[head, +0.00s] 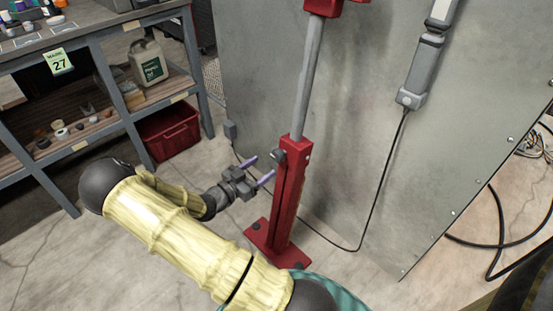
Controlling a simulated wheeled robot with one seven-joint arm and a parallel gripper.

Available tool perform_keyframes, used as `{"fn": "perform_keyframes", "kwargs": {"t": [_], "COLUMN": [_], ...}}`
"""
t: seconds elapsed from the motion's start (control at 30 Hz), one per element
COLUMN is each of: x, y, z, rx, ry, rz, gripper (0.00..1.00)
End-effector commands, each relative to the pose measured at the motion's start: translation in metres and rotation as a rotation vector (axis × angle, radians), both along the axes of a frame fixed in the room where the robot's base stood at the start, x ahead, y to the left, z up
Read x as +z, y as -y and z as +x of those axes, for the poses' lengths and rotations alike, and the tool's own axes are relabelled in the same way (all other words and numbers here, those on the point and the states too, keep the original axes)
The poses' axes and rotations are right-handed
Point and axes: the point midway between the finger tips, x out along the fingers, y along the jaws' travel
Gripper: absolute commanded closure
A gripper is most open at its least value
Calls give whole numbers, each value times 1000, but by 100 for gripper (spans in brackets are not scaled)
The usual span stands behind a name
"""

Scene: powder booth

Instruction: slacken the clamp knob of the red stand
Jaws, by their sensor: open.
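The red stand (290,190) stands upright on a flat red foot on the floor, with a grey pole rising from its red sleeve. A dark grey clamp knob (280,156) sticks out of the left side of the sleeve near its top. My gripper (258,169) is open, with two purple fingers pointing right toward the stand. It is just left of the sleeve and slightly below the knob. The fingers look empty and not around the knob. Whether the lower finger touches the sleeve I cannot tell.
A grey metal panel (375,150) stands close behind the stand. A black cable (376,190) hangs from a grey handset (423,70) and loops behind the stand. A shelf unit (105,90) and a red crate (168,132) are at the left. Floor at lower left is clear.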

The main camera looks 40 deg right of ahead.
Motion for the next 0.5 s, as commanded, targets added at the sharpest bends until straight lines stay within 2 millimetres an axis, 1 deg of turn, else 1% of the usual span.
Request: {"fn": "perform_keyframes", "kwargs": {"t": [0.03, 0.1, 0.3, 0.4, 0.5], "x": [-2, -2, -2, -1, -1], "y": [10, 22, 56, 68, 75], "z": [0, 1, 4, 5, 6], "rx": [-3, -4, -2, -1, -1], "ry": [0, 0, -1, -1, 0], "rz": [-2, -1, -1, 0, -1], "gripper": [36, 36, 36, 36, 36]}}
